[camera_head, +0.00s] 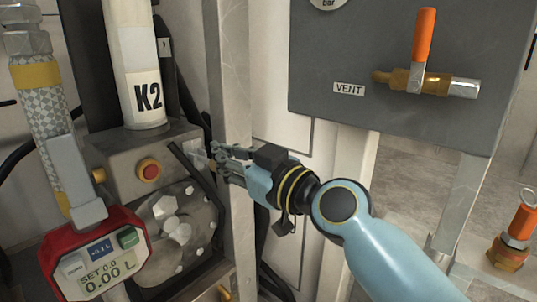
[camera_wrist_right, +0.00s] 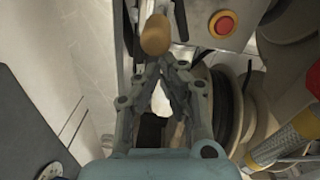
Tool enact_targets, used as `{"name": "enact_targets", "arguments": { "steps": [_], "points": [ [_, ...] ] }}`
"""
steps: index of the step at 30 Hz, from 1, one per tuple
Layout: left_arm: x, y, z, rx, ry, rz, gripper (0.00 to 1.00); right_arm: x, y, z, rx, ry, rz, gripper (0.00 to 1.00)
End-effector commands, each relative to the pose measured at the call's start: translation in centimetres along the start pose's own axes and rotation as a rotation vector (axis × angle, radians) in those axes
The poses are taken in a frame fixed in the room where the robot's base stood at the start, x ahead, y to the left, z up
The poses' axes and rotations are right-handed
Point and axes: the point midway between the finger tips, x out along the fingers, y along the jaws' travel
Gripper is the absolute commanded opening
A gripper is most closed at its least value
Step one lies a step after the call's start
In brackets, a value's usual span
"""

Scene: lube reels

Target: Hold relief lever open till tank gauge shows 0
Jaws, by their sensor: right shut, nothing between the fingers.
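The relief lever appears to be the orange handle (camera_head: 424,36) on the brass valve beside the VENT label (camera_head: 349,89); it stands nearly upright. A gauge (camera_head: 328,3) marked "bar" is cut off at the top edge, so its needle is hidden. My right gripper (camera_head: 212,160) is shut and empty, well to the left of the VENT valve, in front of the K2 reel unit. In the wrist view its closed fingertips (camera_wrist_right: 161,64) are just below a brown rounded knob (camera_wrist_right: 155,35); I cannot tell whether they touch. My left gripper is not in view.
The grey panel (camera_head: 325,65) carries the valve. A metal post (camera_head: 233,90) stands right by my right gripper. A red meter (camera_head: 138,226) reading 0.00 L, a hose (camera_head: 43,110) and a red button (camera_head: 148,170) are at left. Another orange-handled fitting (camera_head: 522,222) is at far right.

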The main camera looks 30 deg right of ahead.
Motion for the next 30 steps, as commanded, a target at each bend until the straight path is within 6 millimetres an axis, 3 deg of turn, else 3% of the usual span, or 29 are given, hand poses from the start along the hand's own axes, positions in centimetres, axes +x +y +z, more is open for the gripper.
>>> {"name": "enact_targets", "arguments": {
  "steps": [6,12,18,24,30],
  "points": [
    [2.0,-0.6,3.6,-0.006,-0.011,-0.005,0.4,0.5,1.0,-2.0,-0.003,0.003,0.003,0.0],
    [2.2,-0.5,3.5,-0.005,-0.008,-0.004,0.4,-4.7,0.8,-1.5,-0.003,-0.005,0.0,0.0],
    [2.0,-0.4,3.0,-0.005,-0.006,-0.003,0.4,-8.1,0.9,-1.8,-0.003,-0.003,0.001,0.0],
    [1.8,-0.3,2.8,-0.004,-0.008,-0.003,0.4,-9.5,0.9,-2.0,-0.001,0.0,0.002,0.0],
    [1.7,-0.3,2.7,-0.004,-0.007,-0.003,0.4,-9.5,0.9,-2.0,-0.001,0.001,0.003,0.0]
  ]
}}
